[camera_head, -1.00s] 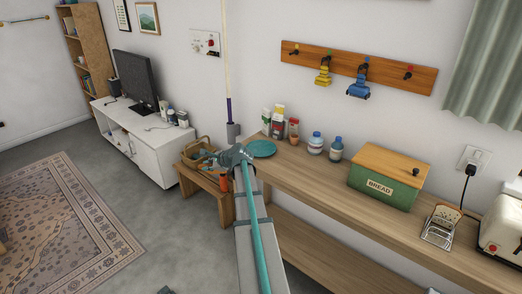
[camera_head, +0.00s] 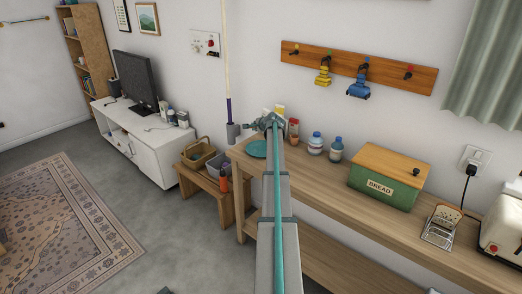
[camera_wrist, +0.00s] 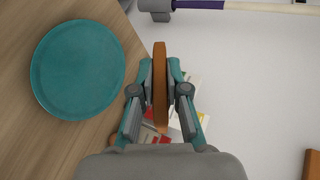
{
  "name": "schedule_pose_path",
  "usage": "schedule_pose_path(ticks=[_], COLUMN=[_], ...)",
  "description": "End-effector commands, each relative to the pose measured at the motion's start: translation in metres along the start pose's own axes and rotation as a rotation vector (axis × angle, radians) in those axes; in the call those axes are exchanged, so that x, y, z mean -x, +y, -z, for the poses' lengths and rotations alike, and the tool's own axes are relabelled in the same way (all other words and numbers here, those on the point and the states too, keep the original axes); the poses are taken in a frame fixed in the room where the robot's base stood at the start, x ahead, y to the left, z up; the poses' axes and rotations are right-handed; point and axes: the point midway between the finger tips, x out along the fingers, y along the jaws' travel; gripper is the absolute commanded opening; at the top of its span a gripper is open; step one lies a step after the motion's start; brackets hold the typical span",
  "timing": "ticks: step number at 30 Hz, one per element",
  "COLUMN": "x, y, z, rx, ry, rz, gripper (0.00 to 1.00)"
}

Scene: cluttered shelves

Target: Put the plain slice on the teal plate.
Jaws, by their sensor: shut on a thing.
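The teal plate (camera_head: 255,148) lies at the left end of the wooden counter; in the wrist view it is the round dish (camera_wrist: 77,70) left of my fingers, empty. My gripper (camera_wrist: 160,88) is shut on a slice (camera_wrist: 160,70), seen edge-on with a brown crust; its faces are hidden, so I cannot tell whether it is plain. In the head view my gripper (camera_head: 268,124) is near the cartons behind the plate, and the held slice cannot be made out. Another slice (camera_head: 447,214) stands in a wire rack at the right.
Cartons (camera_head: 279,110), a jar (camera_head: 293,129) and two blue-capped bottles (camera_head: 315,143) stand near the plate. A green bread box (camera_head: 382,190) and a white toaster (camera_head: 503,226) are farther right. A low bench (camera_head: 205,182) with baskets stands left of the counter.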

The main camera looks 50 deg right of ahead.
Motion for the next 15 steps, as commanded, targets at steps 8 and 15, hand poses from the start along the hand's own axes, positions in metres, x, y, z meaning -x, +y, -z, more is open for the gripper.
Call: schedule_pose_path(ticks=[8, 15], x=[-0.002, -0.013], y=[0.005, 0.023], z=[-0.001, 0.000], rx=[0.063, 0.061], ry=[0.024, 0.023], rz=[0.024, 0.023], gripper=[0.00, 0.00])
